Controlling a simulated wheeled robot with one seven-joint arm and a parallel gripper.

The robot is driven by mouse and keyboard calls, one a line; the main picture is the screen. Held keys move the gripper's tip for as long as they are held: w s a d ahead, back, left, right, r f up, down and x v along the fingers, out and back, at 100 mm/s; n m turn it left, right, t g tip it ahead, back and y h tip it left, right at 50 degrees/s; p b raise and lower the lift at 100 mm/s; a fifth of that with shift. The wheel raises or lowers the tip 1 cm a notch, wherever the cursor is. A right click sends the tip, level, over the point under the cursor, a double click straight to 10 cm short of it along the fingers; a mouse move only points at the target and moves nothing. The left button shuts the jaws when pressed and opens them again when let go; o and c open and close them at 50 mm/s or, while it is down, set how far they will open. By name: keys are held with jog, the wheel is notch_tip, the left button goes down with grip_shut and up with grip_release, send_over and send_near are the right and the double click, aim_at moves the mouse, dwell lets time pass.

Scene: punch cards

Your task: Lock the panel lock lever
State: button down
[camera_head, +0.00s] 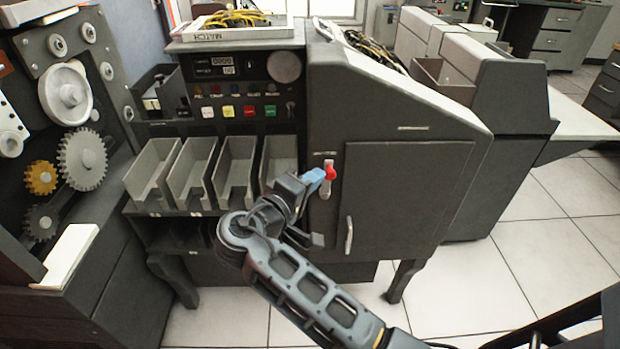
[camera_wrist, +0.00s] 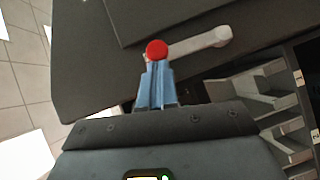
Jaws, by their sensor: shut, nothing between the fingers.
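The panel lock lever (camera_head: 325,183) is on the front of the dark cabinet, left of the panel door (camera_head: 408,200). It has a red knob (camera_head: 330,169) at its upper end and a pale metal arm, and stands nearly upright. In the wrist view the red knob (camera_wrist: 157,50) is right at the tips of my gripper, and the pale lever arm (camera_wrist: 205,42) runs off to the right. My gripper (camera_head: 316,177) has blue fingers, shut and empty, close beside the knob. Whether the fingertips touch the knob I cannot tell.
A vertical door handle (camera_head: 348,235) is on the panel right of the lever. Several open grey bins (camera_head: 216,172) stand left of my gripper. A button panel (camera_head: 240,95) is above the bins. Tiled floor (camera_head: 470,290) is free at the lower right.

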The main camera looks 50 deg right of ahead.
aim_at(332, 177)
jog(key=shift+s+d+r+m+y+p, duration=0.25)
jog(key=shift+s+d+m+y, duration=0.1)
jog(key=shift+s+m, duration=0.1)
jog(key=shift+s+d+r+m+y+p, duration=0.1)
jog(key=shift+s+d+m+y+p, duration=0.15)
jog(key=shift+s+d+m, duration=0.15)
jog(key=shift+s+d+m+t+y+p, duration=0.3)
jog(key=shift+s+d+m+t+y, duration=0.1)
jog(key=shift+s+m+y, duration=0.2)
jog(key=s+d+f+m+t+y, duration=0.5)
jog(key=s+f+m+y, duration=0.1)
jog(key=s+f, duration=0.1)
jog(key=shift+s+d+t, duration=0.15)
jog(key=shift+d+t, duration=0.15)
jog(key=shift+d, duration=0.05)
jog(key=shift+s+f, duration=0.1)
jog(key=shift+f, duration=0.15)
jog(key=shift+r, duration=0.1)
